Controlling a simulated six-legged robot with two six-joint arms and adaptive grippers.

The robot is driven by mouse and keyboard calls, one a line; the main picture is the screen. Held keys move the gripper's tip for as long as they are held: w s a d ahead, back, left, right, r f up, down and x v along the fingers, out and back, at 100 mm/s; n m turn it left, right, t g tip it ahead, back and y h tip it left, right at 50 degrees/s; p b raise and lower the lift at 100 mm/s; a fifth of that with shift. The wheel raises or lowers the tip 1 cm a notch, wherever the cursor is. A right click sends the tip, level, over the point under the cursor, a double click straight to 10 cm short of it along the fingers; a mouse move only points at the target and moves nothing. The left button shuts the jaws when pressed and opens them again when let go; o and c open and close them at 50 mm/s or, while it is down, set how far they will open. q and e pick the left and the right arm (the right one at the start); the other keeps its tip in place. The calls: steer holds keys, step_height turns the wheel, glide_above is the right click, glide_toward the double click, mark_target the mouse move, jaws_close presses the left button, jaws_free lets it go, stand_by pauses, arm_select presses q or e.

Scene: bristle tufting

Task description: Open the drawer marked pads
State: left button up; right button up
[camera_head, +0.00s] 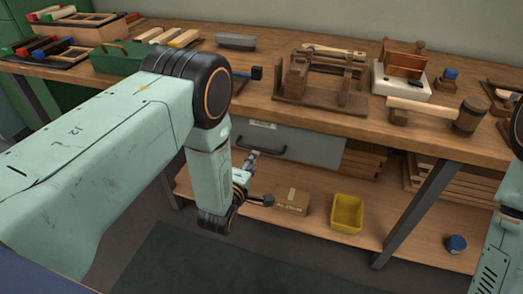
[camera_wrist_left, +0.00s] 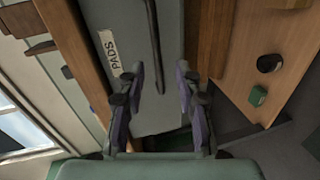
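The grey drawer (camera_head: 312,146) sits under the workbench top, and its front looks flush with the bench. It has a dark bar handle (camera_head: 266,151) and a white label (camera_head: 262,125). In the left wrist view the label (camera_wrist_left: 110,53) reads PADS, and the handle (camera_wrist_left: 153,45) runs lengthwise up the drawer front (camera_wrist_left: 172,118). My left gripper (camera_wrist_left: 161,68) is open, with the handle's near end between its fingertips in that view; contact cannot be told. In the head view my left gripper (camera_head: 251,163) is just below the handle, partly hidden by my arm. My right gripper is out of view.
The workbench top (camera_head: 245,85) holds a wooden jig (camera_head: 320,85), a mallet (camera_head: 435,110) and a green tray (camera_head: 118,57). The lower shelf (camera_head: 325,232) carries a cardboard box (camera_head: 291,202), a yellow bin (camera_head: 347,213) and a blue round item (camera_head: 456,243).

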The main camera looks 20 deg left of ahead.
mark_target(261, 150)
arm_select(q)
steer(key=shift+n, duration=0.5)
steer(key=b+x, duration=0.1)
steer(key=x, duration=0.3)
steer(key=b+x, duration=0.2)
steer(key=x, duration=0.1)
steer(key=shift+w+r, duration=0.15)
steer(key=shift+w, duration=0.3)
steer(key=shift+c, duration=0.3)
jaws_close()
